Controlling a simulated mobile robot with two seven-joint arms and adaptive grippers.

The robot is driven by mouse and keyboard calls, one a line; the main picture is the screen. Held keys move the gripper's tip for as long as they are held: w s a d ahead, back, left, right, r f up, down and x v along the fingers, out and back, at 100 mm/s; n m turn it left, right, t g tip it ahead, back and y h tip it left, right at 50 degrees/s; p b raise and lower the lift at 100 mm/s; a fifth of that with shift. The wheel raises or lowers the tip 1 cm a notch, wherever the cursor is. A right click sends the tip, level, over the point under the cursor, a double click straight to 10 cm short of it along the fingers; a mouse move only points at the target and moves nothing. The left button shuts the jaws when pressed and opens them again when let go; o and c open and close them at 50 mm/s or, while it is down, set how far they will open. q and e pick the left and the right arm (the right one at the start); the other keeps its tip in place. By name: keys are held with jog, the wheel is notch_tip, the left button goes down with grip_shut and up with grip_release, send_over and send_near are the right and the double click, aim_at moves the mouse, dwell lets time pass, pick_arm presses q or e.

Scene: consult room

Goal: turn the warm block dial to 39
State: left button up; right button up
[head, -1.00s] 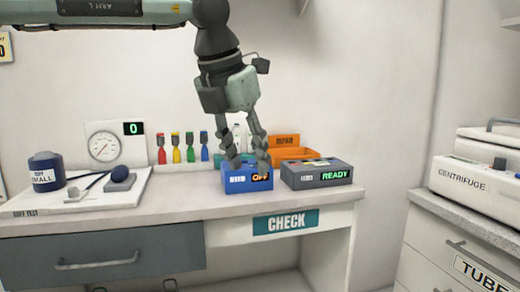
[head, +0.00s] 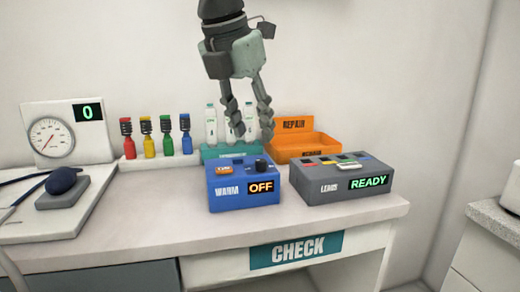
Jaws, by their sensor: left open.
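The warm block (head: 243,185) is a blue box on the counter, labelled WARM, with a lit display (head: 261,187) that reads OFF. A dark round dial (head: 262,165) sits on its top at the right, and a small orange piece (head: 224,169) is at the top left. My left gripper (head: 253,137) hangs from above with its fingers pointing down and spread apart, empty. Its fingertips appear just above and behind the dial in the picture, not touching it as far as I can see. My right gripper is out of view.
A grey box (head: 340,184) showing READY stands right of the warm block. An orange REPAIR bin (head: 298,144) and a teal rack (head: 229,152) of bottles are behind. The counter front (head: 190,232) is clear.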

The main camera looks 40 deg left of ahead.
aim_at(261, 161)
pick_arm(q)
jog(key=x, duration=0.6)
jog(key=shift+s+f, duration=0.1)
jog(key=shift+f, duration=0.45)
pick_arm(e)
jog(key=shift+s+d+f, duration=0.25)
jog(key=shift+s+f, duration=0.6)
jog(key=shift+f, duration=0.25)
pick_arm(q)
jog(key=shift+c, duration=0.2)
grip_shut()
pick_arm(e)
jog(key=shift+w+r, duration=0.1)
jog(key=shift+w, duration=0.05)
